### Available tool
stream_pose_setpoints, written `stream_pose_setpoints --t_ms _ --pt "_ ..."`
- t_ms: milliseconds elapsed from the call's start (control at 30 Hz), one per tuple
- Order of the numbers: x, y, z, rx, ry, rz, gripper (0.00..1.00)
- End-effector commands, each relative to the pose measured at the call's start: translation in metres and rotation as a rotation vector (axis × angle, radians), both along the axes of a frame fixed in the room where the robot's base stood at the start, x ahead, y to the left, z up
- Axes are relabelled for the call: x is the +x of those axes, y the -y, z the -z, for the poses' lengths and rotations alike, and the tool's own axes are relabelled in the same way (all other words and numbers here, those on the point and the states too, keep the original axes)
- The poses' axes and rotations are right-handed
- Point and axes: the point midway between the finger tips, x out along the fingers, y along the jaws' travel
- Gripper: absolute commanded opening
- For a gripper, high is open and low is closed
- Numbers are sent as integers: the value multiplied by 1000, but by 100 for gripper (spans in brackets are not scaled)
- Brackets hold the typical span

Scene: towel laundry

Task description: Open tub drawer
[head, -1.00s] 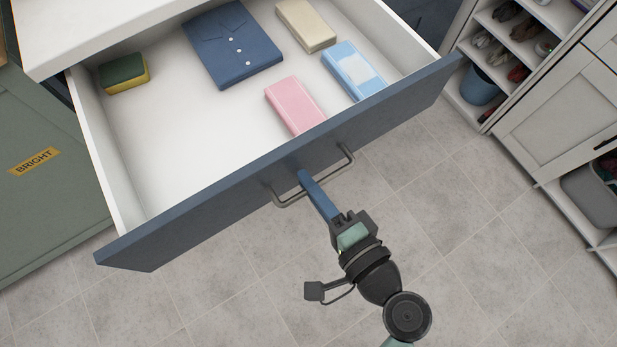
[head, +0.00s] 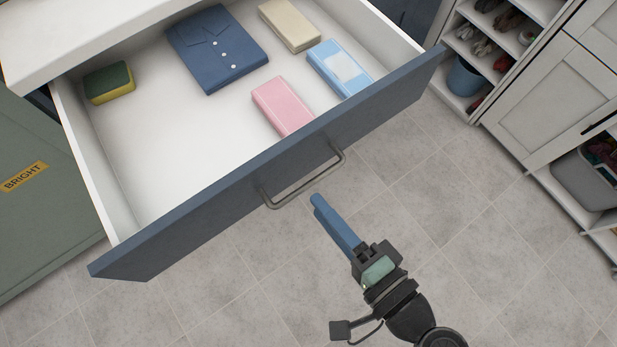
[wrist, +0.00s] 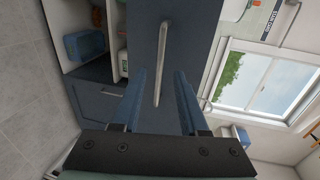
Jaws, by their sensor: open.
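The drawer (head: 225,205) has a blue front and white inside, and it stands pulled well out in the head view. Its grey bar handle (head: 305,184) is on the front face. In the wrist view the handle (wrist: 161,62) lies ahead, in line with the gap between my blue fingers. My gripper (head: 316,202) is in front of the handle and apart from it. In the wrist view my gripper (wrist: 157,75) is open and empty.
The drawer holds a sponge (head: 109,83), a folded blue shirt (head: 216,48), a pink pack (head: 283,106), a blue pack (head: 340,68) and a beige pack (head: 290,24). Shelves and a white cabinet (head: 545,95) stand at right. Tiled floor (head: 240,300) is clear.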

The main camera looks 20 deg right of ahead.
Motion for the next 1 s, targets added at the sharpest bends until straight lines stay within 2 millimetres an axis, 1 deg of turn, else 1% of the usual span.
stream_pose_setpoints --t_ms 33,200,300,400,533,1000 --pt "-12 4 -2 -1 -3 3 43" --pt "-42 14 -10 -2 -1 3 43" --pt "-53 17 -12 0 -1 2 43" --pt "-60 20 -14 -3 0 2 43" --pt "-63 20 -15 0 1 -1 43" --pt "-62 20 -14 -1 0 0 43"
